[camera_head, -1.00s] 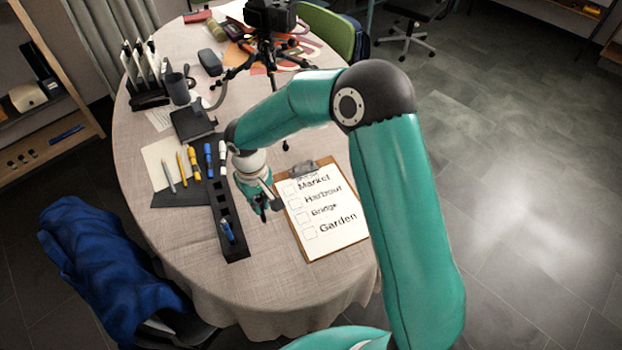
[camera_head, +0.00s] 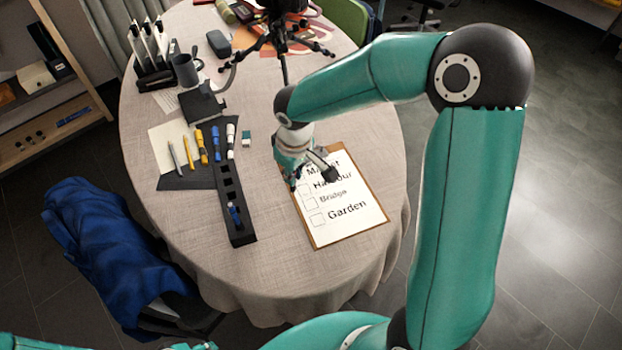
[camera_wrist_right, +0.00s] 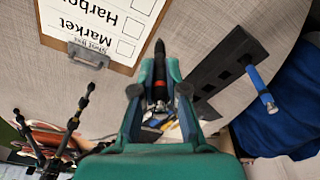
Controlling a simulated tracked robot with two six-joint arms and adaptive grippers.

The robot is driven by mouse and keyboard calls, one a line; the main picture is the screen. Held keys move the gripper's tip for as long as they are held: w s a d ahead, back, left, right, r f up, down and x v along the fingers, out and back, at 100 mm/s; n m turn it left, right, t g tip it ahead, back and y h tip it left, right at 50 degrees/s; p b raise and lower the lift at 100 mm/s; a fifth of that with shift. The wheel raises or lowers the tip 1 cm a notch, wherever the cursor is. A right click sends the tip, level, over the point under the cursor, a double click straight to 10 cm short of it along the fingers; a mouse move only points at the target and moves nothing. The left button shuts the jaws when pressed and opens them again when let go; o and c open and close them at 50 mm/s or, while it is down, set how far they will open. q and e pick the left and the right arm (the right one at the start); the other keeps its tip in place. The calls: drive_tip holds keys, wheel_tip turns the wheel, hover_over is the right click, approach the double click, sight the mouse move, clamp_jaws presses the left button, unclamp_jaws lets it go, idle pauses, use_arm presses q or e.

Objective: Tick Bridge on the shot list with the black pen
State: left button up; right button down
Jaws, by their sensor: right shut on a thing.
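The shot list (camera_head: 352,226) lies on a brown clipboard (camera_head: 318,244) on the table. Its lines read Market, Harbour, Bridge and Garden. The box beside Bridge (camera_head: 312,204) is empty, as is the Garden box. My right gripper (camera_head: 293,184) is above the list's upper left edge and hides part of the Market line. In the right wrist view, this gripper (camera_wrist_right: 160,98) is shut on the black pen (camera_wrist_right: 159,72), whose dark tip points away from the gripper, apart from the clipboard in the picture. Only slivers of teal show at the head view's bottom left; no left fingertips are recognisable.
A black slotted rack (camera_head: 238,236) holding a blue pen (camera_head: 234,214) stands left of the clipboard. Several markers (camera_head: 202,146) lie on a dark mat behind it. A tripod (camera_head: 283,40) stands at the back. Bare tablecloth lies between rack and clipboard.

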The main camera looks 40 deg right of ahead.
drive_tip(key=s+d+r+n+t+b, duration=0.1)
drive_tip(key=s+d+r+n, duration=0.15)
drive_tip(key=s, duration=0.25)
drive_tip(key=s+b+x, duration=0.1)
drive_tip(key=b+x, duration=0.3)
drive_tip(key=x, duration=0.2)
drive_tip(key=shift+d+y+b, duration=0.25)
drive_tip(key=shift+y+b, duration=0.05)
drive_tip(key=shift+b, duration=0.1)
drive_tip(key=shift+f, duration=0.1)
drive_tip(key=shift+w+f+b, duration=0.1)
drive_tip(key=shift+f+b, duration=0.45)
drive_tip(key=shift+b, duration=0.05)
idle(1.2)
drive_tip(key=shift+s+d, duration=0.2)
drive_tip(key=shift+d, duration=0.5)
idle(1.6)
drive_tip(key=shift+w+a+b, duration=0.15)
drive_tip(key=shift+a+b, duration=0.4)
drive_tip(key=shift+b, duration=0.05)
idle(1.4)
drive_tip(key=shift+d, duration=0.1)
